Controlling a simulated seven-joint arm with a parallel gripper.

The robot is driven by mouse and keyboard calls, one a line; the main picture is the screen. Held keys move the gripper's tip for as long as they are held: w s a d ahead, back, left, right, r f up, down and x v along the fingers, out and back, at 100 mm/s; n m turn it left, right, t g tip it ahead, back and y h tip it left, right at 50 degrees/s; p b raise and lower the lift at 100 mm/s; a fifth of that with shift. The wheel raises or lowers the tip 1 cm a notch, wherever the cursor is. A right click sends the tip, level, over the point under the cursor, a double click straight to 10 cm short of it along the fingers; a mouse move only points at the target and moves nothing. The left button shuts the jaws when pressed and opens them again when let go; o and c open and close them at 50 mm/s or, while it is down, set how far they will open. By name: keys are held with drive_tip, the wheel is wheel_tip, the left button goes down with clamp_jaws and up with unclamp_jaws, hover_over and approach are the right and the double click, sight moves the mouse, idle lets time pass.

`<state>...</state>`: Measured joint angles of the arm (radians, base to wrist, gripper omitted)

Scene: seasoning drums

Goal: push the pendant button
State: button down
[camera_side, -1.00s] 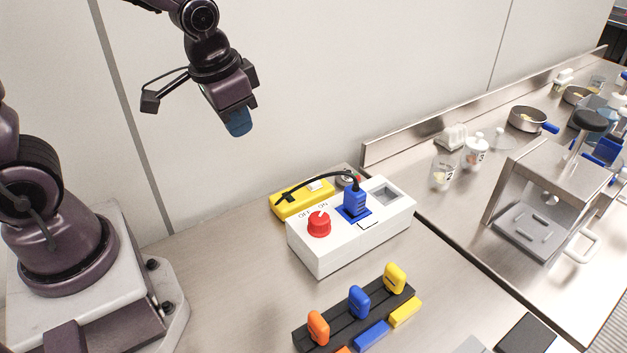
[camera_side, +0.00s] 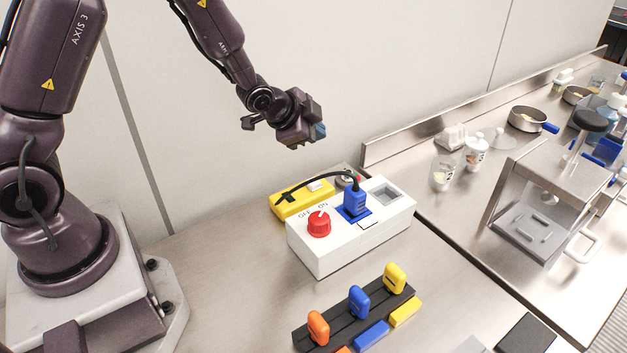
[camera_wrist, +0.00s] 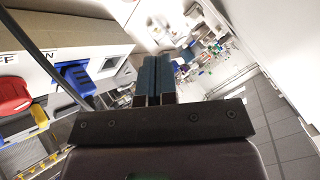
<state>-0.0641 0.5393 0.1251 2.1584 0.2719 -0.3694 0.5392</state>
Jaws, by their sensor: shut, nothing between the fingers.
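A yellow box (camera_side: 300,203), which looks like the pendant, lies behind the white switch box, with a small white part (camera_side: 318,186) on its top and a black cable end. A small grey piece (camera_side: 347,176) with red and green spots sits next to it, partly hidden behind the cable. I cannot tell which part is the button. My gripper (camera_side: 319,130) hangs in the air above and behind these, touching nothing. Its blue fingers (camera_wrist: 153,78) are together and empty in the wrist view.
The white switch box (camera_side: 340,252) carries a red knob (camera_side: 319,225), also in the wrist view (camera_wrist: 14,92), and a blue plug (camera_side: 354,202) with an arching black cable. A black rack (camera_side: 340,328) of coloured tags stands in front. The wall is close behind.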

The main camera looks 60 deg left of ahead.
sight(314, 182)
drive_tip(key=shift+f, duration=4.4)
drive_tip(key=shift+f, duration=0.1)
drive_tip(key=shift+f, duration=0.3)
drive_tip(key=shift+f, duration=0.45)
drive_tip(key=shift+r, duration=0.85)
